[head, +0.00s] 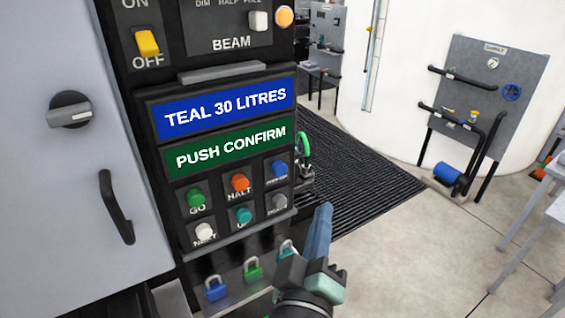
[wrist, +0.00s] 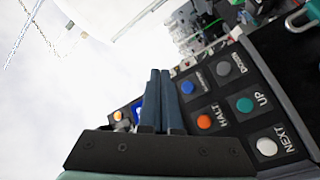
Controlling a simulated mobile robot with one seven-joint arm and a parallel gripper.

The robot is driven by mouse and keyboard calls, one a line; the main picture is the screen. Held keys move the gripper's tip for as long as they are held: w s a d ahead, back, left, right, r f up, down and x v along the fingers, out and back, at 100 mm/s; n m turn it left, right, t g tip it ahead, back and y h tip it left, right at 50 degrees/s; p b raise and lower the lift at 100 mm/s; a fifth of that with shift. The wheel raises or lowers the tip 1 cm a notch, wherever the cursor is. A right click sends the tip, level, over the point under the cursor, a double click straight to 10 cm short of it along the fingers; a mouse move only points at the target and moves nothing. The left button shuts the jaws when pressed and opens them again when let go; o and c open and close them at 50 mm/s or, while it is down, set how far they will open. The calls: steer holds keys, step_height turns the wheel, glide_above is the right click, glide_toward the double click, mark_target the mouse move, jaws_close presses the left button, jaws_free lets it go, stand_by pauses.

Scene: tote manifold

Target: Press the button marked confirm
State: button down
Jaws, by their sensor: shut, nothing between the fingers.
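The button panel has two rows of coloured buttons below a green screen (head: 231,148) reading "PUSH CONFIRM". The blue button (head: 279,168) at the right end of the upper row has a small, blurred label that seems to read confirm. It also shows in the wrist view (wrist: 188,87), just right of my fingertips. My gripper (head: 324,208) is shut and empty, its blue fingers pointing up, to the right of and below the blue button in the head view. In the wrist view my gripper (wrist: 160,72) appears apart from the panel, though the gap is hard to judge.
Close by are the orange HALT button (head: 240,183), teal UP button (head: 243,216), grey DOWN button (head: 279,202), green GO button (head: 195,198) and white NEXT button (head: 205,231). Padlocks (head: 252,271) hang below. A blue screen (head: 226,109) reads "TEAL 30 LITRES". Open floor lies right.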

mark_target(287, 167)
steer(key=shift+w, duration=0.1)
steer(key=w+a+b, duration=0.2)
steer(key=w+a, duration=0.3)
steer(key=w, duration=0.2)
stand_by(0.4)
steer(key=shift+w+a+b, duration=0.1)
steer(key=shift+a+b, duration=0.05)
steer(key=shift+b, duration=0.15)
stand_by(1.6)
steer(key=shift+w+a, duration=0.2)
steer(key=shift+w, duration=0.1)
steer(key=shift+w+a+b, duration=0.3)
steer(key=shift+w+a, duration=0.05)
steer(key=shift+w, duration=0.1)
stand_by(1.1)
steer(key=shift+s+d+p, duration=0.3)
steer(key=shift+s+d, duration=0.3)
steer(key=shift+s, duration=0.25)
steer(key=shift+s+d+p, duration=0.4)
steer(key=shift+s+d, duration=0.35)
steer(key=shift+s, duration=0.25)
steer(key=shift+s+d+p, duration=0.4)
steer(key=shift+s+d, duration=0.3)
steer(key=shift+s, duration=0.3)
